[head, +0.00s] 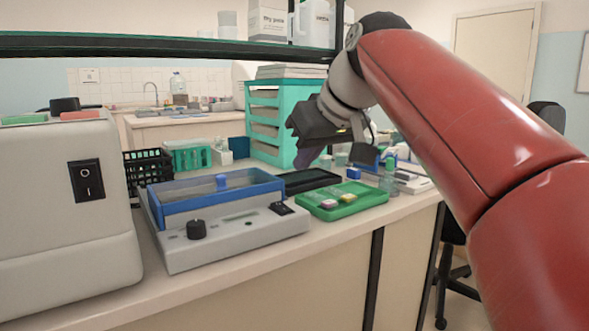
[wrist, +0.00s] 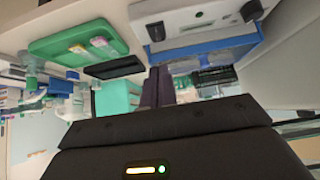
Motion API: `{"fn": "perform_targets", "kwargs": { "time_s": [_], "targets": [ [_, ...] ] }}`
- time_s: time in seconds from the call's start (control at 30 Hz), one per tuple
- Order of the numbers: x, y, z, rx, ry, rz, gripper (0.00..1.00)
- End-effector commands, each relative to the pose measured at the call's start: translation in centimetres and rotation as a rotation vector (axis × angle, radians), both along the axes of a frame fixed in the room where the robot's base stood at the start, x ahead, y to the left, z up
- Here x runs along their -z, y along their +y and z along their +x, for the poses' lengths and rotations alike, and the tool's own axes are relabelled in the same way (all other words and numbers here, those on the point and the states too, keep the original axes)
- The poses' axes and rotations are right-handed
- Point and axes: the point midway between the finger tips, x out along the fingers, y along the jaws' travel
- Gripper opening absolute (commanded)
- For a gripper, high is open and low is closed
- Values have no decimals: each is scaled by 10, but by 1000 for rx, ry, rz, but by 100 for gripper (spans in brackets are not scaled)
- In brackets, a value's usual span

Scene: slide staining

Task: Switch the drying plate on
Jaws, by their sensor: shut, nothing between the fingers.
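The low grey unit (head: 240,238) with a blue-framed clear cover (head: 222,193) looks like the drying plate. It stands on the bench left of centre. My gripper (head: 303,163) is shut and empty, pointing down above and behind the unit's right end, apart from the switch. Its dark fingers also show in the wrist view (wrist: 160,70).
A larger grey box (head: 60,210) with its own rocker switch (head: 86,186) stands at left. A green tray (head: 345,203) and a black tray (head: 308,181) lie right of the unit. Teal drawers (head: 262,120) stand behind, under a shelf (head: 150,46).

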Motion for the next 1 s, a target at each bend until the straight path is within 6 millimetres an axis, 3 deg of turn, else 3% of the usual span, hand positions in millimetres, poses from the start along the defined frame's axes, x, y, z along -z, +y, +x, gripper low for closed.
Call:
{"fn": "perform_targets", "kwargs": {
  "time_s": [0.3,0.73,0.87,1.0],
  "targets": [
    [-25,-19,-27,2,0,0,0],
    [-26,-21,-30,5,3,0,0],
    [-10,-30,-37,51,25,3,0],
    [34,-51,-58,163,75,2,0]
  ]
}}
